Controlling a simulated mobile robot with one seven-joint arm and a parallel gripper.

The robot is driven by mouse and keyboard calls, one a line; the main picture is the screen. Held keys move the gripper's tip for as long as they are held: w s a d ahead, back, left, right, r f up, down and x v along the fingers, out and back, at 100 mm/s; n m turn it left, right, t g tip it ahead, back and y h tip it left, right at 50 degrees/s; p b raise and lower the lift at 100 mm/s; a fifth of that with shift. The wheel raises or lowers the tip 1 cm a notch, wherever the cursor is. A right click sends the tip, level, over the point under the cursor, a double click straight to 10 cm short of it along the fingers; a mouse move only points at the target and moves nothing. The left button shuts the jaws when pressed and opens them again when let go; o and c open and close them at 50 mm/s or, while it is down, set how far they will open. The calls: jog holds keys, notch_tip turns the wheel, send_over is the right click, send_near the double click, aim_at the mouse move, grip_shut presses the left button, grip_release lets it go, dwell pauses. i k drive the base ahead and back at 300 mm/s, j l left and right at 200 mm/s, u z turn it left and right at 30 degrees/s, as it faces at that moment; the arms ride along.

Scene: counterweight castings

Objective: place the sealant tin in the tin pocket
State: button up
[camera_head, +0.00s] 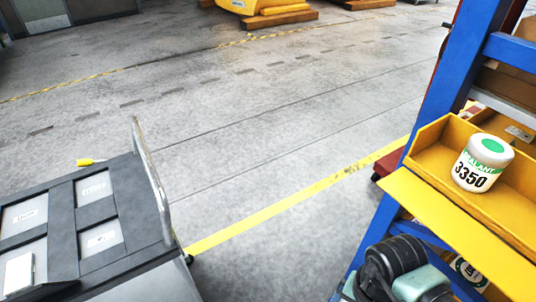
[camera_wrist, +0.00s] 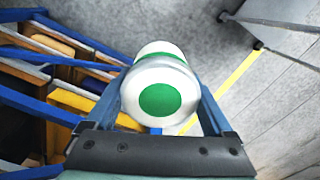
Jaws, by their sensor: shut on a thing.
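A white sealant tin with a green dot on its end (camera_wrist: 160,98) is between the two fingers of my gripper (camera_wrist: 168,90) in the wrist view. My gripper is shut on it. In the head view, part of a white tin (camera_head: 468,272) shows low at the right beside my arm, mostly hidden by the yellow shelf edge; it appears to be the held one. The dark tray (camera_head: 62,225) on the trolley at lower left has several recessed pockets with white labels. The labels are too small to read, so I cannot tell which is the tin pocket.
Another sealant tin (camera_head: 482,163), marked 3350, stands in a yellow bin (camera_head: 432,133) on the blue rack (camera_head: 425,110). The rack is close to my arm. The trolley has a raised metal handle (camera_head: 152,180). Open floor (camera_head: 270,190) lies between rack and trolley.

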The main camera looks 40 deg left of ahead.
aim_at(102, 239)
jog(key=j+u, duration=0.5)
jog(key=u, duration=0.2)
jog(key=j+u, duration=0.2)
jog(key=u, duration=0.15)
jog(key=i+j, duration=0.1)
jog(key=j, duration=0.35)
jog(key=i+j, duration=0.15)
jog(key=j, duration=0.3)
jog(key=i+j, duration=0.1)
jog(key=j, duration=0.35)
